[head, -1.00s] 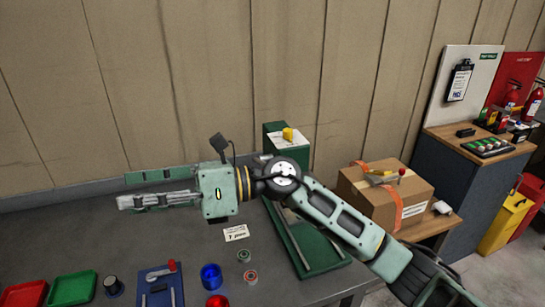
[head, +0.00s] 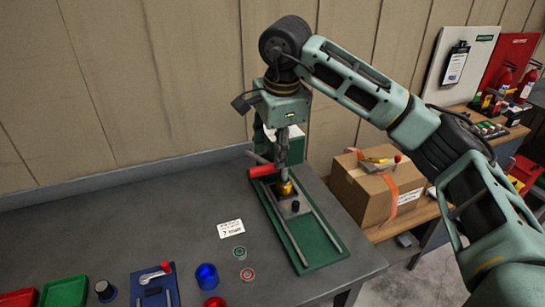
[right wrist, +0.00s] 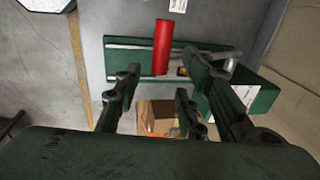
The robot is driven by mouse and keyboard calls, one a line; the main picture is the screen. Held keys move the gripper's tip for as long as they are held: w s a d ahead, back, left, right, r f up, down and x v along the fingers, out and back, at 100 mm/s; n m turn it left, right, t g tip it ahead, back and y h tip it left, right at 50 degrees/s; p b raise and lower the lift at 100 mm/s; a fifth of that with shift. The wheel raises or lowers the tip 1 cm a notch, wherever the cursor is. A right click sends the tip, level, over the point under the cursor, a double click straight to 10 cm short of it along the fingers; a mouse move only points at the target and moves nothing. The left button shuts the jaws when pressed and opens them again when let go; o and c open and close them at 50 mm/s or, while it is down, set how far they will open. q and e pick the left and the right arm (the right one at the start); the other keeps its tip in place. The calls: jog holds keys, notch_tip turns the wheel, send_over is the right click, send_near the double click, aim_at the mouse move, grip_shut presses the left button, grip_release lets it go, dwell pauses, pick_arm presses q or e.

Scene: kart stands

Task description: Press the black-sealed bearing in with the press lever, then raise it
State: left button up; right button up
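The green press (head: 308,240) stands at the bench's right end, with a brass-coloured ram (head: 286,189) above its base. A small dark piece (head: 295,207) sits on the base; I cannot tell whether it is the black-sealed bearing. The lever's red handle (head: 262,171) sticks out to the left, roughly level. My right gripper (head: 283,163) points down beside the handle, over the press. In the right wrist view its fingers (right wrist: 158,95) are spread apart, with the red handle (right wrist: 162,47) showing beyond the gap. It holds nothing. My left gripper is out of view.
A blue cup (head: 206,276) and a blue fixture (head: 155,288) stand nearer. A cardboard box (head: 372,190) stands at right.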

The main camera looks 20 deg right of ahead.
jog(key=shift+w+f+p, duration=0.2)
jog(key=shift+f+p, duration=0.1)
jog(key=shift+f, duration=0.75)
jog(key=shift+w+f+p, duration=0.2)
jog(key=shift+f+p, duration=0.05)
jog(key=shift+f, duration=0.75)
jog(key=shift+c, duration=0.5)
grip_shut()
